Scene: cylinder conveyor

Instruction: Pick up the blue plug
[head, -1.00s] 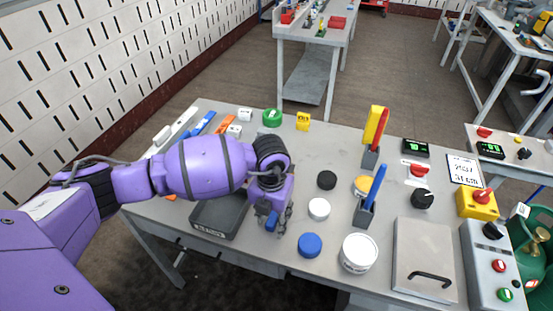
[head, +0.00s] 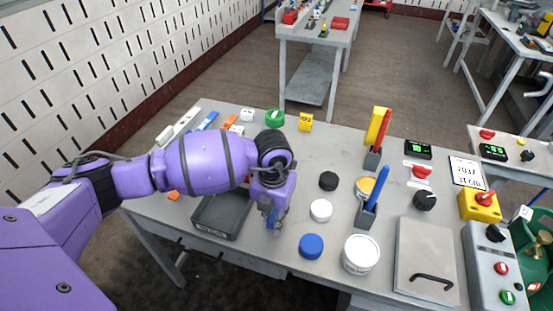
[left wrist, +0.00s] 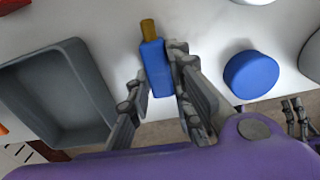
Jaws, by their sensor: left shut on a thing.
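The blue plug (left wrist: 156,68) has a blue body and a brass-coloured tip, seen in the left wrist view. My left gripper (left wrist: 158,76) is shut on its blue body, one finger on each side, with the tip sticking out beyond them. In the head view the left gripper (head: 272,222) points down over the table, just right of the dark tray, and mostly hides the plug. Grey fingers that look like my right gripper (left wrist: 297,117) show small at the right of the left wrist view; their opening is unclear. It is not in the head view.
The dark tray (head: 204,229) is left of the gripper. A blue round cap (head: 311,246), a white cap (head: 321,210), a black cap (head: 328,181) and a white jar (head: 360,254) stand to its right. A metal lid with a handle (head: 425,248) lies farther right.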

